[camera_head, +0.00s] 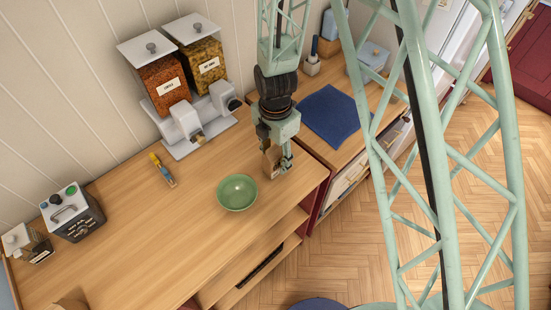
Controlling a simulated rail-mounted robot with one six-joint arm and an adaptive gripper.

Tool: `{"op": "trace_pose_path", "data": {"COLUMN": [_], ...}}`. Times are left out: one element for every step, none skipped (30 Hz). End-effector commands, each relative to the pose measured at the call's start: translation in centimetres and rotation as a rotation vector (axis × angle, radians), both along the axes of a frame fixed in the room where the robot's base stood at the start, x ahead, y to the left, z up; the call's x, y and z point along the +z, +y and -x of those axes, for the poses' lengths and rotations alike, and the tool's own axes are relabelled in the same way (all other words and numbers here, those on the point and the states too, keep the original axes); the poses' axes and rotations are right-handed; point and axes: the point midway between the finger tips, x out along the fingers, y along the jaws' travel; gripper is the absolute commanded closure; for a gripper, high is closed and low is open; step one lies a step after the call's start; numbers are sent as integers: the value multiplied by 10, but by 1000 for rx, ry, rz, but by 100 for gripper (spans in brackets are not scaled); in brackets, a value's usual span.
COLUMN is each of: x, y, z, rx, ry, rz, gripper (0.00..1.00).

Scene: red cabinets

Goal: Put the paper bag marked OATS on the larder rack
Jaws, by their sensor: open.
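My gripper (277,168) points down over the right end of the wooden worktop, with its jaws open. A small brown paper bag (269,161) stands at the fingers, partly hidden by them. I cannot tell whether the fingers touch it, and no marking on it is readable. Another brown thing (70,304), possibly a bag, is cut off at the bottom left edge. I cannot make out a larder rack for sure in this view.
A green bowl (237,192) sits left of and nearer than the bag. Two dispensers (178,80) stand at the wall. Open shelves (262,262) are below the worktop's front. A blue cloth (333,116) lies on the right counter.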

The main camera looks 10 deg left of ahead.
Motion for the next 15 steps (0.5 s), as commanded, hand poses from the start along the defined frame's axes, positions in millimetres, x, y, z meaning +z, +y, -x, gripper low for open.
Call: {"op": "trace_pose_path", "data": {"x": [0, 0, 0, 0, 0, 0, 1, 1, 2, 2, 3, 4, 6, 7, 9], "y": [0, 0, 0, 0, 0, 0, 0, 0, 0, 0, 0, 0, 0, 0, 0], "z": [0, 0, 0, 0, 0, 0, 0, 0, 0, 0, 0, 0, 0, 0, -1], "rx": [0, 0, 0, 0, 0, 0, 0, 0, 0, 0, 0, 0, 0, 0, 0], "ry": [0, 0, 0, 0, 0, 0, 0, 0, 0, 0, 0, -1, -1, -1, -1], "rz": [0, 0, 0, 0, 0, 0, 0, 0, 0, 0, 0, -1, -1, -1, 0], "gripper": [57, 57, 57, 57, 57, 57, 57, 57, 57, 57, 57, 57, 57, 57, 57]}}
